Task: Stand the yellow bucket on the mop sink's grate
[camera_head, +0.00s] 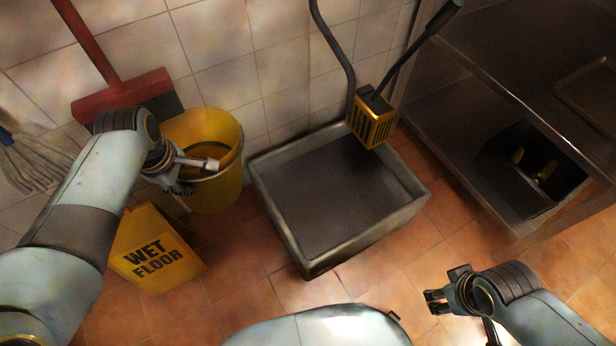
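The yellow bucket (225,190) is upright by the tiled wall, left of the mop sink and apart from it. The mop sink (300,258) is a low basin with a grey rim. Its inside (320,200) is a dark flat surface; I cannot make out the grate's bars. My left gripper (210,164) is at the bucket's near rim, its tip over the opening. I cannot tell whether it grips the rim. The bucket's lower left is hidden by the sign. My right gripper (433,301) is empty above the floor, right of the sink; its finger gap is unclear.
A yellow wet floor sign (155,255) stands in front of the bucket. A red broom (120,92) leans on the wall, with a mop (30,165) at far left. A yellow slotted head (372,122) overhangs the sink's back corner. Steel shelving (480,80) stands right.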

